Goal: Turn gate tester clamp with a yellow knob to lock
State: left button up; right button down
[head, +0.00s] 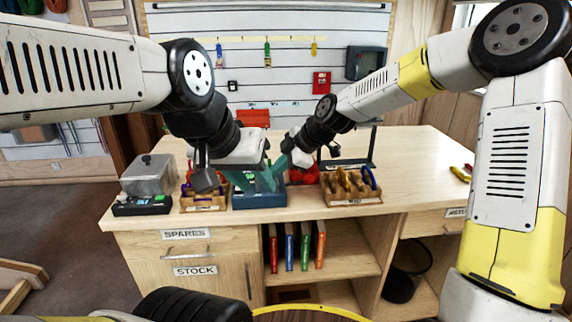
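A dark blue box (259,200), likely the gate tester, stands at the front edge of the workbench between two wooden trays. I cannot make out its clamp or a yellow knob; my grippers cover its top. My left gripper (254,184) is just over the box from above, its teal fingers spread apart with a green spot showing between them. Whether a finger touches the box is unclear. My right gripper (278,165) reaches in from the right, close beside the left one. Its teal finger tips point down-left, and their gap is not clear.
A wooden tray (204,208) of gear stands left of the box, another tray (353,202) of carabiners right. A metal case (148,175) sits further left. Red gear (303,176) lies behind. The bench top (425,165) is mostly clear at right. A black bin (405,270) stands below.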

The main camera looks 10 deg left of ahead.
jog(key=shift+w+a, duration=0.15)
jog(key=shift+w, duration=0.1)
jog(key=w+n+g, duration=0.1)
jog(key=n+g, duration=0.1)
jog(key=shift+w+a+n, duration=0.15)
jog(key=shift+w+n, duration=0.2)
jog(key=shift+n, duration=0.05)
jog(key=shift+w+a, duration=0.1)
jog(key=shift+w, duration=0.25)
